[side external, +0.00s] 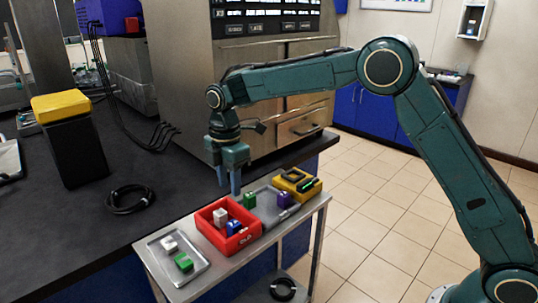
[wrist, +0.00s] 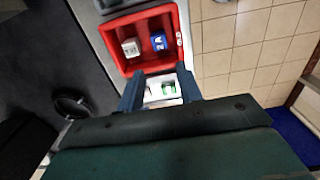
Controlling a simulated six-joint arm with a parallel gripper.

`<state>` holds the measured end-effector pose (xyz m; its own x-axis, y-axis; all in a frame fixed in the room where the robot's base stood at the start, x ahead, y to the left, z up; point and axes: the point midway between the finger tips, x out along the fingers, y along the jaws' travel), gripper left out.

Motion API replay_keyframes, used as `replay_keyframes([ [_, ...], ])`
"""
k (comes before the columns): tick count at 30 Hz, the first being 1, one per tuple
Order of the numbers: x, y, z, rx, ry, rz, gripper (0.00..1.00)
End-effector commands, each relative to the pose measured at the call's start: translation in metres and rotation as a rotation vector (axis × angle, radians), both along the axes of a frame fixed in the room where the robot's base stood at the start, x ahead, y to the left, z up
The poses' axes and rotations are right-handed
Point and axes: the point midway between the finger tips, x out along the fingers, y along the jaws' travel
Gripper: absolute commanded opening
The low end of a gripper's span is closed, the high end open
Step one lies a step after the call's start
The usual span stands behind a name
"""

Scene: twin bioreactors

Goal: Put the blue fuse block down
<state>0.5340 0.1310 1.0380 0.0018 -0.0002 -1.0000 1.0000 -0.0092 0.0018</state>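The blue fuse block (side external: 234,227) lies in the red tray (side external: 253,231), beside a white block (side external: 220,217). In the wrist view the blue block (wrist: 158,42) is on the right and the white block (wrist: 130,47) on the left, inside the red tray (wrist: 113,59). My gripper (side external: 230,190) points down above the trolley, higher than the red tray. In the wrist view its two fingers (wrist: 160,92) are spread apart. Nothing is held between them; a tray with a white and a green block shows beyond the gap.
A grey tray (side external: 196,277) with white and green blocks sits at the trolley's near end. A dark bench (side external: 150,225) with a coiled cable (side external: 130,199) borders the trolley.

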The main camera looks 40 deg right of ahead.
Motion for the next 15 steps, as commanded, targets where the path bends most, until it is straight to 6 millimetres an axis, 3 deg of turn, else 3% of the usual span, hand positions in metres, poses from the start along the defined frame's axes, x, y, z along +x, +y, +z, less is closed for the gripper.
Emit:
replay_keyframes([
  [8,-0.020,-0.016,0.034,0.012,-0.041,-0.121,0.35],
  [15,-0.060,-0.041,0.078,0.038,-0.101,-0.327,0.35],
])
